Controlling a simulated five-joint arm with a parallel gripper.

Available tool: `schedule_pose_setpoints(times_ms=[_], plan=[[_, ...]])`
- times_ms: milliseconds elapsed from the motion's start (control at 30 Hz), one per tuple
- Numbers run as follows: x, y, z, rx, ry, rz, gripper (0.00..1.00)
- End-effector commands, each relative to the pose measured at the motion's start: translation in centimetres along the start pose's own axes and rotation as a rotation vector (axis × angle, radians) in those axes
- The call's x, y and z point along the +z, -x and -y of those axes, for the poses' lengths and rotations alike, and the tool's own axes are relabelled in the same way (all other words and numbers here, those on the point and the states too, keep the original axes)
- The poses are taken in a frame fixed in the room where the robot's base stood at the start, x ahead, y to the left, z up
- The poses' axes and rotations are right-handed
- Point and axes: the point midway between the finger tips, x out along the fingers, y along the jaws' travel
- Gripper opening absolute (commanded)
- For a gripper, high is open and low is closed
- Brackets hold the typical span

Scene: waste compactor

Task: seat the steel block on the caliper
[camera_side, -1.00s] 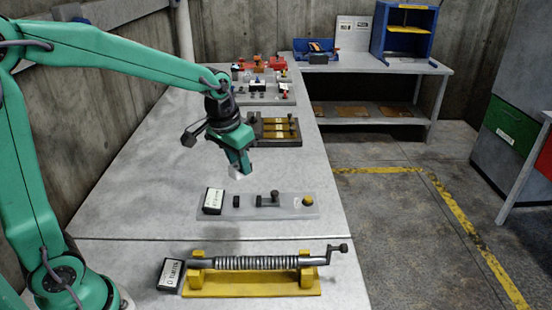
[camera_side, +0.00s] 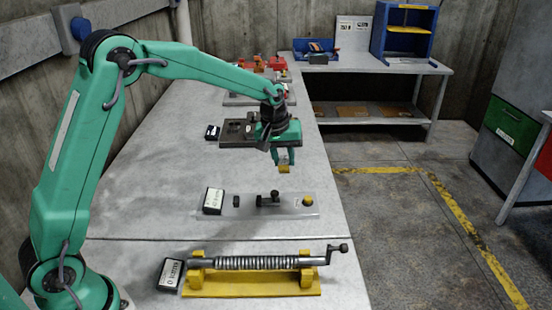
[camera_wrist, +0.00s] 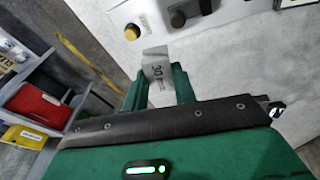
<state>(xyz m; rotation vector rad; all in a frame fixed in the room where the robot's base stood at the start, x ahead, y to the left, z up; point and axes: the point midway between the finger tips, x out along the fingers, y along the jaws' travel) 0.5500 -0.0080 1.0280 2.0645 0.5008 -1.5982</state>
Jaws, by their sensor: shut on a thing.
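My gripper (camera_side: 284,163) hangs over the right side of the bench, above and behind the pale plate (camera_side: 232,208). In the wrist view its jaws (camera_wrist: 158,85) are shut on a grey steel block (camera_wrist: 158,70) with dark markings. The plate carries a readout box (camera_side: 214,201), a dark lever-like part (camera_side: 268,199) and a yellow button (camera_side: 308,201). This looks like the caliper, but I cannot be sure. The plate's button (camera_wrist: 131,32) shows just past the block.
A yellow stand (camera_side: 250,284) holds a ribbed rod (camera_side: 255,262) at the bench front. A dark tray (camera_side: 235,131) lies behind my gripper, partly hidden. Bare bench lies left of the plate; the bench's right edge is close to my gripper.

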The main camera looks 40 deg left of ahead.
Motion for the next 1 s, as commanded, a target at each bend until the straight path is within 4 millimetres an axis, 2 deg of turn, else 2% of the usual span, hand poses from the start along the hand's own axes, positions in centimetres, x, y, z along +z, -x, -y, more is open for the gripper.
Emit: schedule_pose_setpoints(times_ms=[200, 400, 767, 1000], plan=[[-1.2, -1.8, -1.1, 0.003, 0.091, -0.003, 0.00], [-1.5, -2.2, -1.3, 0.005, 0.115, -0.004, 0.00], [-1.6, -2.2, -1.2, 0.004, 0.115, -0.005, 0.00], [-2.6, -3.2, -0.2, 0.000, 0.115, -0.009, 0.00]])
